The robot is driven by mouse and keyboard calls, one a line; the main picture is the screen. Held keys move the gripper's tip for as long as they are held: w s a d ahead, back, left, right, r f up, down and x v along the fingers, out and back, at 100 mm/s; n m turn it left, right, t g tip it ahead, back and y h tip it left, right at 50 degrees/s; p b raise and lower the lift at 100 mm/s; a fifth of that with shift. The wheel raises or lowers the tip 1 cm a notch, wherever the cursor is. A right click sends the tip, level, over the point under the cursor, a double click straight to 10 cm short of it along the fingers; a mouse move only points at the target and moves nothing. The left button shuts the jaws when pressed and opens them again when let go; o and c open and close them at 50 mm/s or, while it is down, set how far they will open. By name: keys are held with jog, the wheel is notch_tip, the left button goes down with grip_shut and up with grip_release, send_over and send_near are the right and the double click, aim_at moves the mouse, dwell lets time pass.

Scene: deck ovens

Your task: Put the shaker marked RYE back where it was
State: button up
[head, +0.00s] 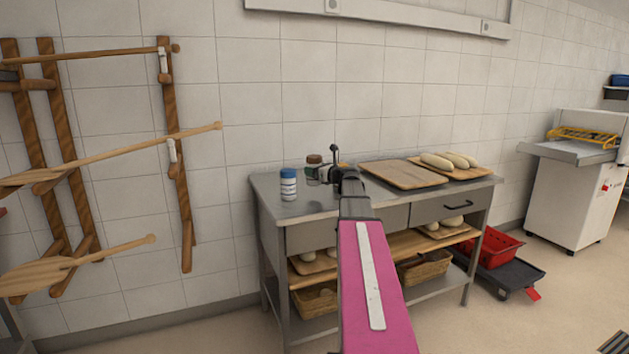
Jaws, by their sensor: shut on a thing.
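My gripper (322,174) is over the left part of the steel worktable (265,187), seen mostly from behind. It is shut on a small shaker with a brown lid (314,160), whose body is partly hidden by the fingers. I cannot read a label on it, nor tell whether its base touches the tabletop. A white shaker with a blue cap (288,186) stands upright at the table's left front, apart from my gripper. Its label is too small to read. A bit of something orange shows behind my wrist, mostly hidden.
Wooden boards (404,174) lie right of my gripper, the rear one bearing pale loaves (437,161). Baskets (424,268) and dough sit on lower shelves. Wooden peels (110,155) hang at left. The tabletop around the blue-capped shaker is bare.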

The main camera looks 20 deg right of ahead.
jog(key=shift+f, duration=2)
jog(key=shift+f, duration=0.1)
jog(key=o, duration=1)
jog(key=shift+o, duration=0.2)
jog(key=v, duration=1.2)
